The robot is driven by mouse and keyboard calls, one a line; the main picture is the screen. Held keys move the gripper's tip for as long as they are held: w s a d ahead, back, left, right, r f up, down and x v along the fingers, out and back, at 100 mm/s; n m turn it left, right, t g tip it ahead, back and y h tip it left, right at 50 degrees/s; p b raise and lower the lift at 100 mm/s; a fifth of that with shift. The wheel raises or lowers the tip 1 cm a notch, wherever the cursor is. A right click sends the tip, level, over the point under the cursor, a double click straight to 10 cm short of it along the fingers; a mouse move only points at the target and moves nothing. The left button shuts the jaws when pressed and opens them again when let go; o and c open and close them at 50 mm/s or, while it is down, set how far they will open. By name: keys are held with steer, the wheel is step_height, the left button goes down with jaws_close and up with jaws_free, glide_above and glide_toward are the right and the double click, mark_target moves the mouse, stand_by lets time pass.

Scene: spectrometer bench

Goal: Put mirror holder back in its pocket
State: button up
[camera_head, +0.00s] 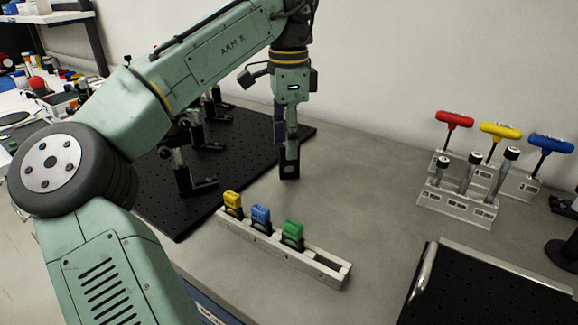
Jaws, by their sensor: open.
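My gripper (288,170) points straight down, low over the grey bench and behind the rack. Its fingers are seen nearly edge-on, with nothing visible between them. A pale slotted rack (320,271) lies on the bench nearer the camera. In it stand a yellow-topped holder (232,200), a blue-topped holder (261,215) and a green-topped holder (292,231), each with a dark lower part. The rack's right end shows an unfilled stretch. I cannot tell which piece is the mirror holder; no label is readable, and my arm hides part of the scene.
A black perforated board (180,215) with several dark posts stands left of my gripper. At right are a metal stand (458,205) and red, yellow and blue T-handled tools (500,131). A black tray (480,295) lies front right. The bench between rack and stand is clear.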

steer(key=shift+f, duration=0.75)
steer(key=shift+c, duration=0.2)
jaws_close()
